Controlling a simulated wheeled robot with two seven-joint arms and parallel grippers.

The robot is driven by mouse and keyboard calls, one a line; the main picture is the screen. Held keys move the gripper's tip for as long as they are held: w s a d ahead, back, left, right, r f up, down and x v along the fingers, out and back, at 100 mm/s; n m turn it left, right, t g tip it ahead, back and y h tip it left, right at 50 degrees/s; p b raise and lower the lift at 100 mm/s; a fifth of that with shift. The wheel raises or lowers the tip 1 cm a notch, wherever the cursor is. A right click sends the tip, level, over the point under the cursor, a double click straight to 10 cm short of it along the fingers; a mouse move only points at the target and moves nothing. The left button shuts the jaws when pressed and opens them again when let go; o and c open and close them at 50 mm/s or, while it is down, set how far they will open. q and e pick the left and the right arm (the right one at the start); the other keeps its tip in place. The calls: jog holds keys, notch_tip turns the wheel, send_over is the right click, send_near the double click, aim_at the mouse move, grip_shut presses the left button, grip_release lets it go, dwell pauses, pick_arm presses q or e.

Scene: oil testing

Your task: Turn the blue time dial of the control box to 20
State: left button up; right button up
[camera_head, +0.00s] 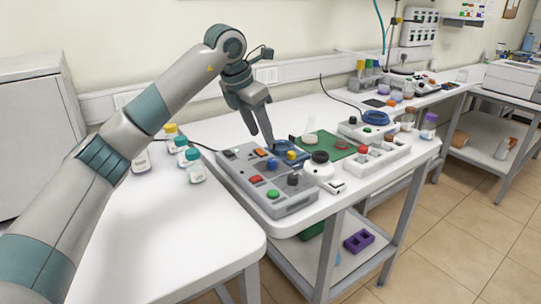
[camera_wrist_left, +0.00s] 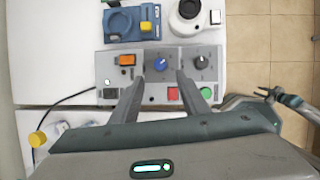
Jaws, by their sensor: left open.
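The grey control box (camera_head: 240,172) sits near the front edge of the white table. It carries a blue dial (camera_head: 272,164), a black dial (camera_head: 293,179), a red button (camera_head: 256,179) and a green button (camera_head: 273,194). In the left wrist view the blue dial (camera_wrist_left: 160,64) lies at the middle of the box (camera_wrist_left: 105,70), with an orange switch (camera_wrist_left: 126,59) left of it. My left gripper (camera_head: 262,140) is open and empty above the box. In the wrist view its fingertips (camera_wrist_left: 161,77) straddle the line to the blue dial, without visible contact. The dial's scale is too small to read.
A blue device with a yellow knob (camera_wrist_left: 146,26) and a round white device (camera_head: 318,168) stand just behind the box. Small capped bottles (camera_head: 194,165) stand to the left. A white rack (camera_head: 378,163) stands right. The near tabletop (camera_head: 190,235) is clear.

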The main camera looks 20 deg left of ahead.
pick_arm(q)
send_over(272, 160)
jog(key=s+a, duration=0.1)
jog(key=s, duration=0.1)
notch_tip(272, 160, down, 5)
jog(key=shift+s+r, duration=0.15)
jog(key=shift+r, duration=0.05)
jog(key=p+x, duration=0.1)
jog(key=x, duration=0.2)
jog(key=shift+f, duration=0.3)
jog(key=shift+w+d+f, duration=0.1)
jog(key=shift+w+f, duration=0.2)
jog(key=shift+f, duration=0.35)
pick_arm(e)
jog(key=shift+a+f+t, duration=0.15)
jog(key=shift+f+t, duration=0.15)
jog(key=shift+f, duration=0.45)
jog(key=shift+s, duration=0.15)
pick_arm(q)
grip_shut()
pick_arm(e)
jog(key=shift+s, duration=0.1)
